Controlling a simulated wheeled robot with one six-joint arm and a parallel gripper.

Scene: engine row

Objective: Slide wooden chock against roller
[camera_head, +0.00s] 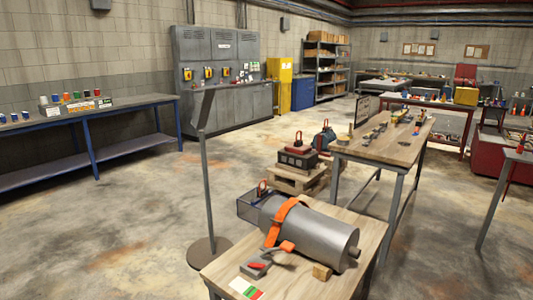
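The roller (325,236) is a large grey metal cylinder lying on its side on the wooden-topped table (345,285) at the bottom of the head view. An orange strap (283,219) wraps around it. The wooden chock (321,271) is a small light-brown block on the tabletop, at the near side of the roller close to its right end. I cannot tell whether it touches the roller. My gripper is not in view.
A grey and red tool (257,264) and a green, white and red card (245,289) lie on the table left of the chock. A pole on a round base (207,252) stands left of the table. A longer workbench (375,151) with tools is behind.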

